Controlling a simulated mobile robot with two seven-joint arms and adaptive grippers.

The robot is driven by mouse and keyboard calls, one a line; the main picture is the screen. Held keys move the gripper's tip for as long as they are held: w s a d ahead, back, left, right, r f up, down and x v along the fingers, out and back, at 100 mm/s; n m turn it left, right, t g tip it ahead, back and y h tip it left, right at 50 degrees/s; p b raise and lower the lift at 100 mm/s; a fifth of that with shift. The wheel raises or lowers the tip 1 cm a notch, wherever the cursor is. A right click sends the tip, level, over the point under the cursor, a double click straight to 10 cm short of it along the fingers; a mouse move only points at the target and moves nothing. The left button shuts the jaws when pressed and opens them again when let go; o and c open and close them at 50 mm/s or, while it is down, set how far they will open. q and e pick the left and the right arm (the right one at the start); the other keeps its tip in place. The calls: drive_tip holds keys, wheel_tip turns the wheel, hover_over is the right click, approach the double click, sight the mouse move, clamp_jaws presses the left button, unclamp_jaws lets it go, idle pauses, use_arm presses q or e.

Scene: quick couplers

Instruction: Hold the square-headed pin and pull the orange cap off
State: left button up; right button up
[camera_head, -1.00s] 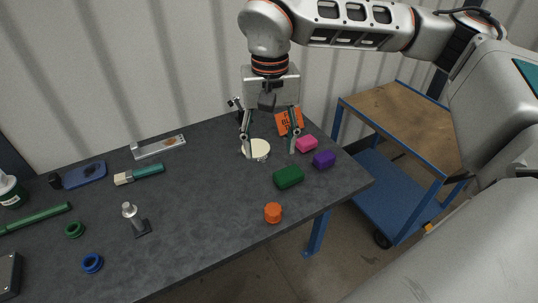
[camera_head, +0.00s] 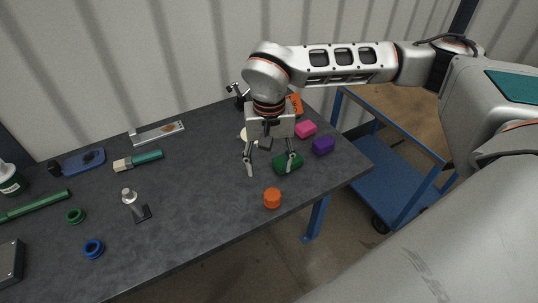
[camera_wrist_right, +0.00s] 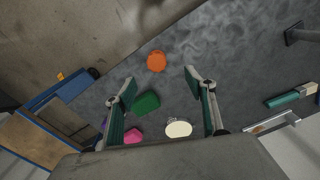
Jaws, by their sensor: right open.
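The orange cap (camera_head: 272,199) stands by itself on the dark table near its front edge; it also shows in the wrist view (camera_wrist_right: 156,61). A grey metal pin (camera_head: 130,199) with a dark square piece at its foot stands further left, apart from the cap; I take it for the square-headed pin. Part of it shows at the right edge of the wrist view (camera_wrist_right: 298,34). My right gripper (camera_head: 270,171) is open and empty above the table, pointing down, behind the cap. In the wrist view the cap lies just beyond the fingertips. My left gripper is not in view.
A green block (camera_head: 286,165) is close to my right gripper, partly behind a finger. Pink (camera_head: 306,130) and purple (camera_head: 323,146) blocks lie further right. Green (camera_head: 75,216) and blue (camera_head: 93,249) rings lie left. The table is clear between pin and cap.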

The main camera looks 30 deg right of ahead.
drive_tip(key=shift+f, duration=0.1)
clamp_jaws()
unclamp_jaws()
idle(0.3)
